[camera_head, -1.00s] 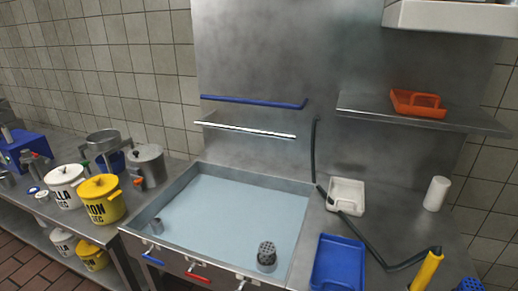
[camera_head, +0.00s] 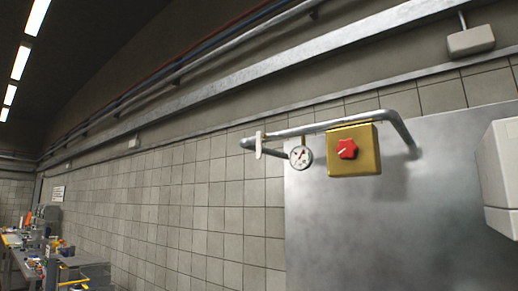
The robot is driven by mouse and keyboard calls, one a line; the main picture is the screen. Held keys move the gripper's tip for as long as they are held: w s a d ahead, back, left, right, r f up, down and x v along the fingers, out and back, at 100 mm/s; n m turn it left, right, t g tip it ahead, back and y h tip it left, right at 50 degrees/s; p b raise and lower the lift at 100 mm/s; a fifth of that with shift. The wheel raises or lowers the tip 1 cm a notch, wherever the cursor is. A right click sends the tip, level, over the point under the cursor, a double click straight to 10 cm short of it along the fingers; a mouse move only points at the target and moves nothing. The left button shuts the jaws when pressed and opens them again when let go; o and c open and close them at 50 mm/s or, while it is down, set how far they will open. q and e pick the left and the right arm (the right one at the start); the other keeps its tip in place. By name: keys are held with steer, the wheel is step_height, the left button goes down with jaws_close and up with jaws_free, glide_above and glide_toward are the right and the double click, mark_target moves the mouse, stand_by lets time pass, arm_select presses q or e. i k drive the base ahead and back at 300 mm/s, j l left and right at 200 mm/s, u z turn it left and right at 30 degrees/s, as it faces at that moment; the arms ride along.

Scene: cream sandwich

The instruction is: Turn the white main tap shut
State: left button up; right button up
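A white tap lever (camera_head: 259,145) hangs vertically on the left part of a metal pipe (camera_head: 312,129) high on the wall. To its right are a round pressure gauge (camera_head: 301,157) and a yellow box (camera_head: 366,150) with a red knob (camera_head: 347,149). The lever stands crosswise to the pipe run beside it. Neither of my grippers is in view.
A steel panel (camera_head: 400,215) covers the wall behind the yellow box. A white cabinet (camera_head: 502,180) stands out at the right edge. Long pipes and a rail (camera_head: 270,75) run along the upper wall. A cluttered counter (camera_head: 30,262) is far off at lower left.

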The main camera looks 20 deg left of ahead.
mark_target(259, 135)
steer(key=i+j+z, duration=0.2)
steer(key=j, duration=0.45)
steer(key=j+z, duration=0.15)
steer(key=j, duration=0.5)
steer(key=i+j+z, duration=0.2)
steer(key=j, duration=0.45)
steer(key=k, duration=0.05)
